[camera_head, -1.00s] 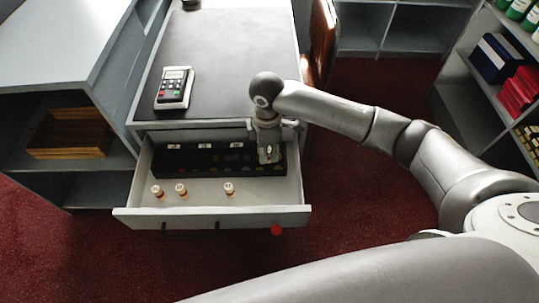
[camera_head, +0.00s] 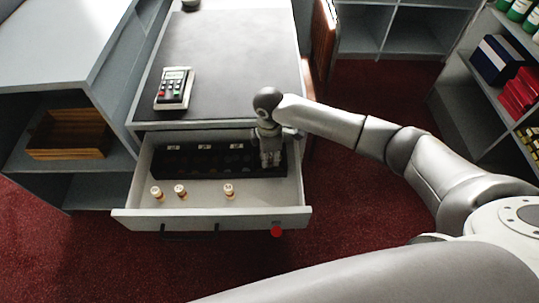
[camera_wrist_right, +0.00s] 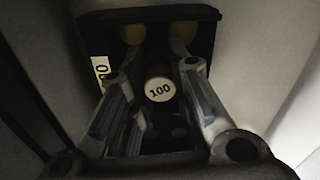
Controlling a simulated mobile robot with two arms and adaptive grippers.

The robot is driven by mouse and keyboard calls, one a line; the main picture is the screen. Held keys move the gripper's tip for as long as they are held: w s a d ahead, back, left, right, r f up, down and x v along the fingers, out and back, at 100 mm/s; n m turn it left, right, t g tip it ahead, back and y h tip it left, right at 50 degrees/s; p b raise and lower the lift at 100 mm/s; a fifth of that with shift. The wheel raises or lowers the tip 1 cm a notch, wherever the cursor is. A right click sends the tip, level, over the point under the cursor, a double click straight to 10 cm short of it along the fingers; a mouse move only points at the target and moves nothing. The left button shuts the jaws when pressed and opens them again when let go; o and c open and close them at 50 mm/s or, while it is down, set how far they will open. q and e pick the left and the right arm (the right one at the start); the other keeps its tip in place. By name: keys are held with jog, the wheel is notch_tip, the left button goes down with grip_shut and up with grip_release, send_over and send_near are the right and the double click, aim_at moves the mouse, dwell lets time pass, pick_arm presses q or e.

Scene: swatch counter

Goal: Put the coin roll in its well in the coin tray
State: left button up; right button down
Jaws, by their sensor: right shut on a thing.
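The black coin tray (camera_head: 190,176) lies in the open drawer, with small white labels along its back edge. My right gripper (camera_head: 270,164) points down at the tray's right end. It is shut on a coin roll (camera_wrist_right: 159,86), whose pale end reads "100" in the right wrist view, between the two fingers (camera_wrist_right: 160,95). The tray (camera_wrist_right: 195,13) spreads around and below the roll there, with a partly hidden label beside it. The roll's lower end is hidden, so I cannot tell whether it is inside a well. My left gripper is out of view.
Three other coin rolls stand in the drawer (camera_head: 285,215) in front of the tray: two at left (camera_head: 156,192) (camera_head: 180,190) and one nearer the middle (camera_head: 228,191). A card terminal (camera_head: 174,89) lies on the counter top (camera_head: 235,60). Shelves stand at right.

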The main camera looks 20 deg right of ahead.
jog(key=c, duration=1.3)
grip_release()
notch_tip(320, 180, up, 12)
jog(key=shift+r+p, duration=0.15)
jog(key=shift+p, duration=0.3)
